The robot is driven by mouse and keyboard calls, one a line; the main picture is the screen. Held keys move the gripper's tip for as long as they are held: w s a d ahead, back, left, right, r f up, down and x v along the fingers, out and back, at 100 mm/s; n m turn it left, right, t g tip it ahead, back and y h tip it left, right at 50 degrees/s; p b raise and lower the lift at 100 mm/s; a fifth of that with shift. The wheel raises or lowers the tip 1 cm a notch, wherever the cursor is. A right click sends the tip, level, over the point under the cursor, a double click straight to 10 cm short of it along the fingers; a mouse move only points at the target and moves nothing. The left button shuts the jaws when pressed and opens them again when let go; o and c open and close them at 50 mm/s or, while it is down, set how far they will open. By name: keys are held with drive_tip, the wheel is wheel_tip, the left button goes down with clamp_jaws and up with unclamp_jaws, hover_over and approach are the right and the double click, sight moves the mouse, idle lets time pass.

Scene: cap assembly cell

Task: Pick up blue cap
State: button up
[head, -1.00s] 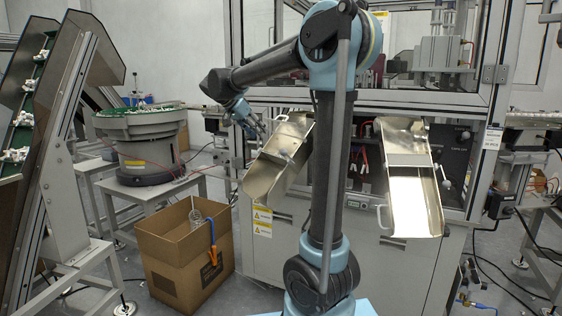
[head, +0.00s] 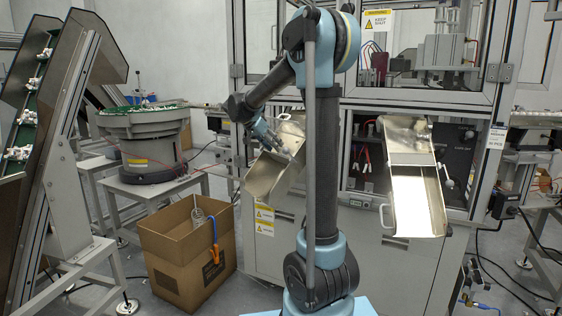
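My gripper (head: 284,150) is in front of the left metal chute (head: 265,180) of the machine, low over its upper part and pointing down to the right. The fingers are small and partly blurred against the chute, so I cannot tell whether they are open or shut. I cannot make out a blue cap in the head view. The inside of the left chute is partly hidden behind my arm.
A right metal chute (head: 418,205) hangs on the machine front. A cardboard box (head: 180,262) stands on the floor at left, with an orange-and-blue tool on its rim. A bowl feeder (head: 145,150) and an inclined conveyor (head: 50,130) with white parts stand further left.

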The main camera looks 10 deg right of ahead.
drive_tip(key=shift+x, duration=2.7)
drive_tip(key=shift+a+f, duration=0.1)
drive_tip(key=shift+a, duration=0.05)
drive_tip(key=c, duration=0.4)
drive_tip(key=shift+o, duration=0.2)
drive_tip(key=shift+r, duration=0.8)
drive_tip(key=shift+s+a+f+t+h, duration=0.1)
drive_tip(key=shift+a+t+h, duration=0.1)
drive_tip(key=shift+t+h, duration=0.35)
drive_tip(key=shift+a+f+t+h, duration=0.15)
drive_tip(key=shift+t+h, duration=0.1)
drive_tip(key=shift+h, duration=0.6)
